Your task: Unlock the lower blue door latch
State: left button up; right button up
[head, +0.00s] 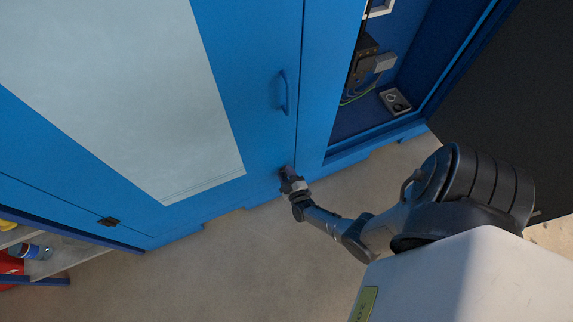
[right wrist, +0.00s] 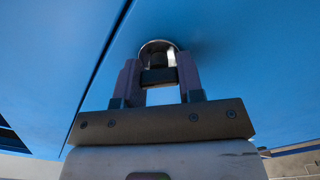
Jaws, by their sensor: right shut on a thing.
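The blue door (head: 255,100) is closed and fills the left and middle of the head view, with a blue handle (head: 285,92) near its right edge. My right gripper (head: 287,174) reaches the low right corner of this door. In the right wrist view my right gripper (right wrist: 158,78) has its two fingers closed around the lower latch (right wrist: 158,48), a small round metal fitting with a dark middle part on the blue surface. The gripper covers the latch in the head view. My left gripper is not in view.
An open blue cabinet bay (head: 375,118) with electrical parts is right of the door. A dark panel (head: 500,100) stands at the far right. A shelf (head: 45,262) with a red item is at lower left. The floor (head: 230,270) before the door is clear.

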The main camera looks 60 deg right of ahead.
jog(key=n, duration=0.4)
jog(key=shift+f, duration=0.1)
jog(key=shift+f+n+p, duration=0.1)
jog(key=shift+n+p, duration=0.2)
jog(key=shift+n, duration=1.8)
jog(key=o, duration=0.9)
jog(key=shift+o, duration=0.2)
jog(key=shift+a, duration=0.1)
